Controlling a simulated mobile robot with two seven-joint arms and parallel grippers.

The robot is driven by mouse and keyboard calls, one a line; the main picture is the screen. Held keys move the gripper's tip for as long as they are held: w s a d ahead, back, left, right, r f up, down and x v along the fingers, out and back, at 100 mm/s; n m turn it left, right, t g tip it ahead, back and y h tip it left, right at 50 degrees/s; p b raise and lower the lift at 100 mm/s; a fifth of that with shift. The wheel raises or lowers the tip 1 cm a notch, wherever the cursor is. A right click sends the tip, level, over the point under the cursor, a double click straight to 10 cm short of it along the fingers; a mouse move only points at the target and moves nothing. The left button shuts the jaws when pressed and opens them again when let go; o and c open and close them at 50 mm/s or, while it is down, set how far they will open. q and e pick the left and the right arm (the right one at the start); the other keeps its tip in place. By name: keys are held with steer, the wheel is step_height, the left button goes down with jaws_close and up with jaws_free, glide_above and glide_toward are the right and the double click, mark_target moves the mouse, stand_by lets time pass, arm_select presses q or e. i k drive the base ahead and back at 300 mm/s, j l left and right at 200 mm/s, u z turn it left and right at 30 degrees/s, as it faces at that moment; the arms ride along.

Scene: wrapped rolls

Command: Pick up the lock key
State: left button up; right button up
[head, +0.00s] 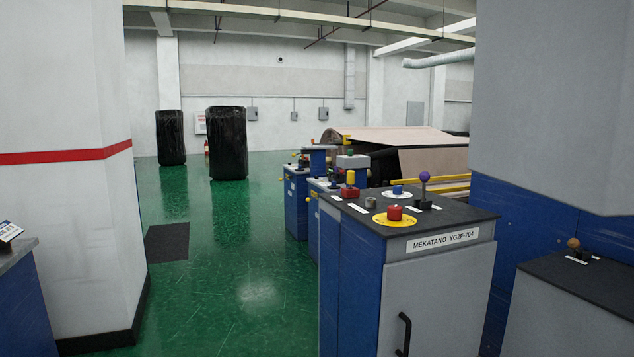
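I cannot make out a lock key in the head view. The nearest control cabinet (440,290) has a dark top with a red button (394,212) on a yellow disc, a blue button (397,190) on a white disc, a purple-knobbed lever (424,178) and a small metallic knob (371,203). Its label reads MEKATANO YG2F-704. Neither of my grippers is in view.
More blue control cabinets (296,205) stand behind it. A cabinet with a brown-knobbed lever (573,243) is at right. A white pillar (65,210) stands at left. Two black wrapped rolls (227,145) (170,138) stand at the back.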

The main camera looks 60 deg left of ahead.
mark_target(350, 173)
steer(key=u, duration=1.75)
steer(key=z, duration=0.4)
steer(key=i+j+z, duration=0.2)
steer(key=z, duration=0.2)
steer(key=i+j+z, duration=0.25)
steer(key=z, duration=0.15)
steer(key=i+j+z, duration=0.15)
steer(key=j, duration=0.25)
steer(key=i+j+z, duration=0.1)
steer(key=j, duration=0.3)
